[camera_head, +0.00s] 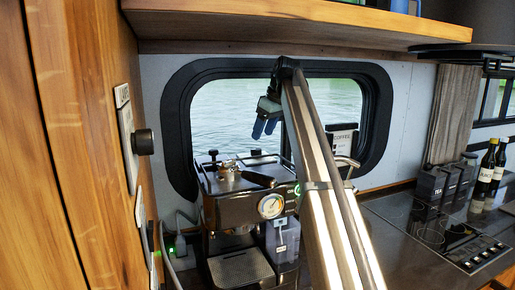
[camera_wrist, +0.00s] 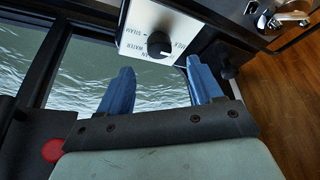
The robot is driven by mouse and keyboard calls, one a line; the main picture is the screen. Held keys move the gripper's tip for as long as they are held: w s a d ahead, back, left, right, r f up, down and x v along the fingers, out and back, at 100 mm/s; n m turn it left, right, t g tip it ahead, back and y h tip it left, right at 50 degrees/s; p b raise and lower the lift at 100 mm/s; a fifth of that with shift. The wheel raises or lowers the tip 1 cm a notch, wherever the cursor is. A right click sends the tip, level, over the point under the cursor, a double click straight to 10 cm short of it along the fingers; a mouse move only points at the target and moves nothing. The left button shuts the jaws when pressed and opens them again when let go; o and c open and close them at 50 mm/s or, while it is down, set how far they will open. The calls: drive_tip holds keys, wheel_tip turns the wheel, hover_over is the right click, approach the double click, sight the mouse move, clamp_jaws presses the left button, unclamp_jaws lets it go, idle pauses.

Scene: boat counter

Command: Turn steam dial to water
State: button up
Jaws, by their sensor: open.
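A pale plate (camera_wrist: 140,22) with a round black dial (camera_wrist: 160,45) shows in the wrist view, beyond and between my fingertips. Its lettering includes STEAM and WATER; which setting the dial points at is too small to tell. My gripper (camera_wrist: 158,82) is open and empty, its two blue fingers apart and not touching the dial. In the head view my gripper (camera_head: 265,129) hangs in front of the window, above the coffee machine (camera_head: 237,207). A plate with a black knob (camera_head: 143,141) is on the left wall; I cannot tell if it is the same one.
The coffee machine has a gauge (camera_head: 271,206) and a dark handle (camera_head: 258,179) on its front. A wooden shelf (camera_head: 300,20) overhangs the window. Canisters (camera_head: 440,184), bottles (camera_head: 487,165) and a cooktop (camera_head: 425,225) are at right. A wooden panel (camera_head: 85,130) stands close at left.

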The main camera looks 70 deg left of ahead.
sight(257, 149)
drive_tip(key=shift+x, duration=3.5)
drive_tip(key=shift+c, duration=0.2)
drive_tip(key=c, duration=1)
